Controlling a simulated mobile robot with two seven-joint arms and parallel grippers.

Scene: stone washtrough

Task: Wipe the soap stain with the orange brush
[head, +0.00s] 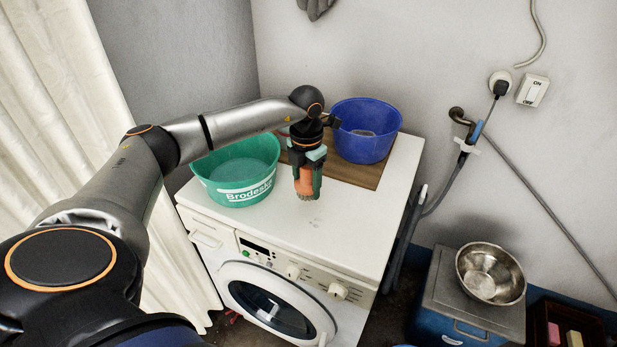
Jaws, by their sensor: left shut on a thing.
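My left gripper (308,172) is shut on the orange brush (304,183), whose bristles point down above the white top of the washing machine (290,232). I cannot tell whether the bristles touch the top. A faint greyish mark, perhaps the soap stain (315,223), lies on the white top just in front of and slightly right of the brush. My right gripper is not in view.
A green basin (238,172) stands left of the brush. A metal bowl (490,273) sits lower right on a box. The machine's front top is clear.

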